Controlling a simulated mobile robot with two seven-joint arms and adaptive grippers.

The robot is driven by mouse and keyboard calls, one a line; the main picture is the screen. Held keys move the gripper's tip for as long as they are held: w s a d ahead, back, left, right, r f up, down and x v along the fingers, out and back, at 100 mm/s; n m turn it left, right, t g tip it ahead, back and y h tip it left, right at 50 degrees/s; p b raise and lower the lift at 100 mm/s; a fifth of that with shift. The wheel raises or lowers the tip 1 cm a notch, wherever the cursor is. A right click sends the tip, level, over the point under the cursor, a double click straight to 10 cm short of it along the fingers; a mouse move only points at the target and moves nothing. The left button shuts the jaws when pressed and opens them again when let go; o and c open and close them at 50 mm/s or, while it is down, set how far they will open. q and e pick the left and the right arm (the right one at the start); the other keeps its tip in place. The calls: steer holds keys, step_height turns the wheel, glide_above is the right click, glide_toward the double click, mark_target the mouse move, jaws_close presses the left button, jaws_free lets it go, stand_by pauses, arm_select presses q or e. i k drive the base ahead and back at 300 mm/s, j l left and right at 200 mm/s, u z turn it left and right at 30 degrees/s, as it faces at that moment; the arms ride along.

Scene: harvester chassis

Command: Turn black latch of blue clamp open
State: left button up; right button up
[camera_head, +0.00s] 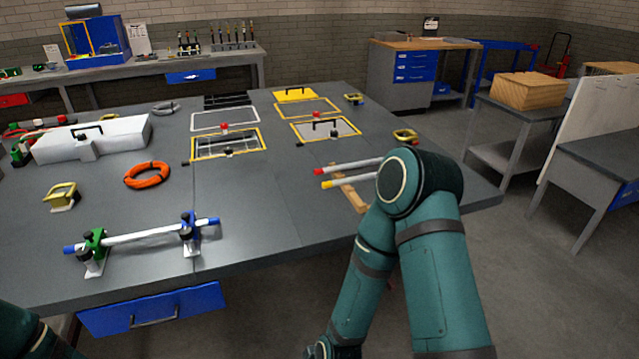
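The blue clamp (191,226) stands upright near the front edge of the table, on a small white base. A dark latch part (184,233) shows at its front left side; whether it is turned open or closed is too small to tell. A white tube (142,235) with blue ends passes through the blue clamp and through a green clamp (94,243) to its left. My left arm shows only at the bottom left corner, and its gripper is out of view. My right arm is bent at the lower right, apart from the clamps, and its gripper is out of view.
An orange cable coil (147,175) lies behind the clamps. A yellow-handled block (62,196) stands at the left. Two tubes with red and yellow tips (340,173) rest on a wooden rack (350,195) by my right arm. The tabletop (265,215) right of the blue clamp is clear.

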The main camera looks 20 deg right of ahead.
mark_target(186, 234)
steer(key=l+u, duration=0.2)
steer(key=l, duration=1)
steer(key=k+l+u, duration=0.2)
steer(key=l, duration=0.95)
steer(key=i, duration=0.1)
